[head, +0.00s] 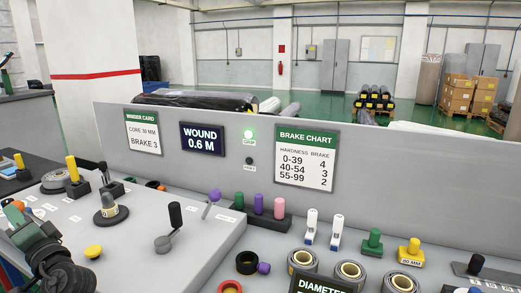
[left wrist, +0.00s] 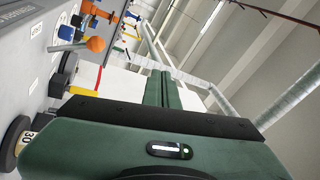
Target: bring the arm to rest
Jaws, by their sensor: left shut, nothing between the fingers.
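My left gripper (head: 22,222) shows at the lower left of the head view, over the left part of the grey console (head: 130,245). Its dark arm comes in from the bottom left corner. In the left wrist view the green fingers (left wrist: 165,90) are together with nothing between them. The gripper's green body fills the lower part of that view. An orange-knobbed lever (left wrist: 95,44) stands on the panel to the upper left there, apart from the fingers. My right gripper is not in view.
The console carries levers, including a black-knobbed one (head: 175,215) and a yellow button (head: 93,251). A grey upright panel behind bears a brake chart (head: 306,157), a "WOUND 0.6 M" display (head: 202,138) and a lit green lamp (head: 249,134). Several rolls (head: 348,270) stand at the front right.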

